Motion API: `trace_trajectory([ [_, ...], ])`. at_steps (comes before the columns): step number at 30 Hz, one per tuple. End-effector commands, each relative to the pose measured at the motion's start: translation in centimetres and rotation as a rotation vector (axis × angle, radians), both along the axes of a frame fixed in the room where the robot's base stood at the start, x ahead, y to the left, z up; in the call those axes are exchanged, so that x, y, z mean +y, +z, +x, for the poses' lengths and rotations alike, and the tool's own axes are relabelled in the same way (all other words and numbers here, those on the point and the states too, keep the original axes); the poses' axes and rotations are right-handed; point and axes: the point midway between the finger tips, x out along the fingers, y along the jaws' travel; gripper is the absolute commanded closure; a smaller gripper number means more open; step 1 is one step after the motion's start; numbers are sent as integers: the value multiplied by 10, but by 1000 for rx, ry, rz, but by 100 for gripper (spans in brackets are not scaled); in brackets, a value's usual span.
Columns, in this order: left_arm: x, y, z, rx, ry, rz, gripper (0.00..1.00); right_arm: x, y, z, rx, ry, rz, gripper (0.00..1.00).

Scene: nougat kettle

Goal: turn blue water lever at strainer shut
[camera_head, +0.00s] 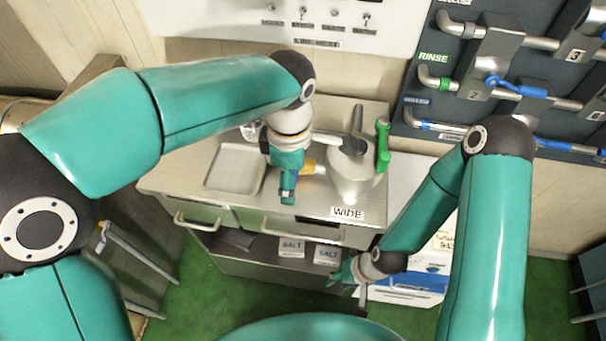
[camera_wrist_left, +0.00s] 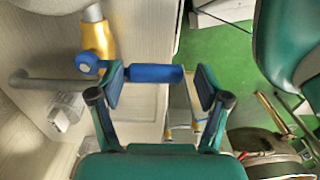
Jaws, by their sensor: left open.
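The blue lever (camera_wrist_left: 155,73) lies crosswise between the fingers of my left gripper (camera_wrist_left: 158,95) in the left wrist view. Its round blue hub (camera_wrist_left: 87,63) sits at the left, close to a yellow fitting (camera_wrist_left: 96,38). The fingers are spread, one near each end of the handle; I cannot tell whether either touches it. In the head view my left gripper (camera_head: 287,185) is over the counter and mostly hides the lever, with the yellow fitting (camera_head: 308,166) beside it. My right gripper (camera_head: 350,284) is low in front of the counter, with its fingers apart and empty.
A metal kettle (camera_head: 352,170) with a green lever (camera_head: 382,145) stands right of my left gripper. A shallow tray (camera_head: 235,166) lies to its left. A dark panel (camera_head: 420,95) with pipes and another blue lever (camera_head: 518,87) is at the right. Salt boxes (camera_head: 291,247) sit below.

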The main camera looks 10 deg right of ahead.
Motion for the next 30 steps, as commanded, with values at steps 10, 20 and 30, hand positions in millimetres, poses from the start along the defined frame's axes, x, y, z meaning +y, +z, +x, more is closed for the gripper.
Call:
trace_trajectory([
  [10,0,17,2,-6,1,-3,24,0,1,0,0,0,0,60],
  [20,-1,80,0,-5,-1,-4,24,0,1,0,0,0,0,60],
  [30,-1,118,-2,-1,-2,-1,24,0,0,0,0,0,0,60],
])
